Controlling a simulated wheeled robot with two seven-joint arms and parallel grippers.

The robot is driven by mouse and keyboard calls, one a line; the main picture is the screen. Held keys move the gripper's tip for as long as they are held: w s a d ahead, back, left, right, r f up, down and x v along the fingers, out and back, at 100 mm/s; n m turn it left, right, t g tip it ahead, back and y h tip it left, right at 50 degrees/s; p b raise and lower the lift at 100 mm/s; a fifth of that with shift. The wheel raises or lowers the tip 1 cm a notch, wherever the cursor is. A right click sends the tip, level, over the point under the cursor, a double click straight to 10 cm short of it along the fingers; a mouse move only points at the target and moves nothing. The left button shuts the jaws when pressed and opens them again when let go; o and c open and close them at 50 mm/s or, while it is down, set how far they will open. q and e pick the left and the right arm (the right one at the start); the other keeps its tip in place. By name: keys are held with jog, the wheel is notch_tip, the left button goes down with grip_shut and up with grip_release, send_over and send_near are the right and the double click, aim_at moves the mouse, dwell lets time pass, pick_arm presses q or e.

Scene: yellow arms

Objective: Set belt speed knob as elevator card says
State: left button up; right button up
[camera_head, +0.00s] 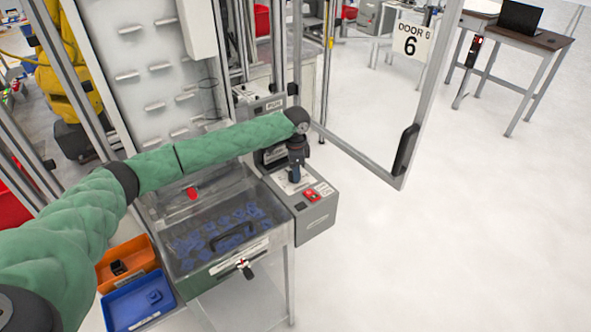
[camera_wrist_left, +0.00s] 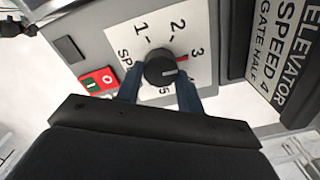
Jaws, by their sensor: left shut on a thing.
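The black speed knob (camera_wrist_left: 160,67) sits on a white dial plate (camera_wrist_left: 150,45) in the left wrist view. A red mark on the knob points right, below the 3. My left gripper (camera_wrist_left: 160,85) has its blue fingers shut on the knob's sides. The elevator card (camera_wrist_left: 282,55) at right reads "ELEVATOR SPEED 4 GATE HALF", partly cut off. In the head view my left gripper (camera_head: 296,172) reaches down onto the grey control box (camera_head: 318,218). My right gripper is not seen.
A red and green switch (camera_wrist_left: 98,80) sits beside the dial. A clear-lidded bin (camera_head: 215,215) of blue parts stands left of the control box. Orange (camera_head: 128,262) and blue (camera_head: 138,302) trays lie farther left.

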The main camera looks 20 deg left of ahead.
pick_arm(q)
jog(key=m, duration=0.3)
jog(key=shift+r+p, duration=0.1)
jog(key=shift+p, duration=0.2)
jog(key=m, duration=0.2)
jog(key=shift+m, duration=2.1)
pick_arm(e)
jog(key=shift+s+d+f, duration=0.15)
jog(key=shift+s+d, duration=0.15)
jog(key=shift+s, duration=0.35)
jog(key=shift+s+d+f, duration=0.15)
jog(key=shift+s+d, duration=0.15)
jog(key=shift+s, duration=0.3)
